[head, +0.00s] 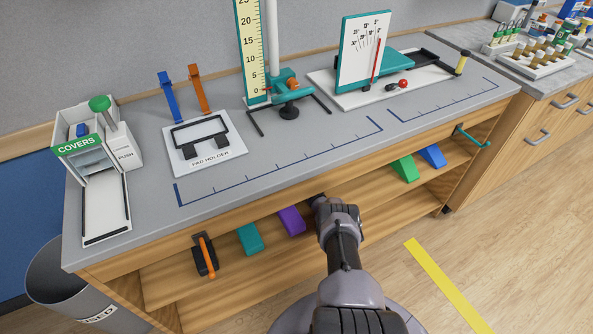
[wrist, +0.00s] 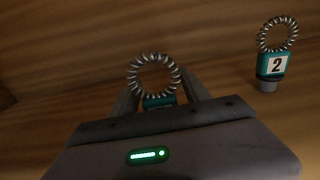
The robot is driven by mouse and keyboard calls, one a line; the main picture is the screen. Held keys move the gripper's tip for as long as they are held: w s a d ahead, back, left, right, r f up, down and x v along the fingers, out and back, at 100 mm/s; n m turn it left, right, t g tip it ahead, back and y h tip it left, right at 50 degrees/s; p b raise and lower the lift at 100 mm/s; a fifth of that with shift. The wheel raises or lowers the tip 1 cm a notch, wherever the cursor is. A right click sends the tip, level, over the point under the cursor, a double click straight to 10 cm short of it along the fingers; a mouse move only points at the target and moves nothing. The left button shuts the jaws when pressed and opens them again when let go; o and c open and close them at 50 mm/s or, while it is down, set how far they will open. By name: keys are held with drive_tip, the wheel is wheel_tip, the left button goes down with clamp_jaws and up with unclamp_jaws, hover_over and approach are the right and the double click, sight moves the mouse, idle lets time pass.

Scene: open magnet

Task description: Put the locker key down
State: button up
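My gripper (wrist: 160,92) shows in the wrist view with its two fingers on either side of a teal locker key (wrist: 158,101), which has a coiled grey ring (wrist: 153,74) on top. The fingers look shut on the teal part; its lower end is hidden behind the gripper body. In the head view, my gripper (head: 318,200) reaches in under the front edge of the bench, at the open shelf. The held key cannot be made out there.
A second teal key marked 2 (wrist: 272,68), with a coiled ring, is at the right in the wrist view, apart from my gripper, before a wooden surface. Purple (head: 291,220) and teal (head: 250,238) blocks are left of my arm on the shelf; green (head: 405,168) and blue (head: 432,156) ones are right.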

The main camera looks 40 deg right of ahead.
drive_tip(key=shift+s+a+r+p, duration=0.1)
drive_tip(key=shift+s+r+p, duration=0.15)
drive_tip(key=shift+s+p, duration=0.05)
drive_tip(key=p+v, duration=0.6)
drive_tip(key=v, duration=0.4)
drive_tip(key=shift+s, duration=0.2)
drive_tip(key=shift+s+a, duration=0.1)
drive_tip(key=shift+s, duration=0.4)
drive_tip(key=shift+f, duration=0.1)
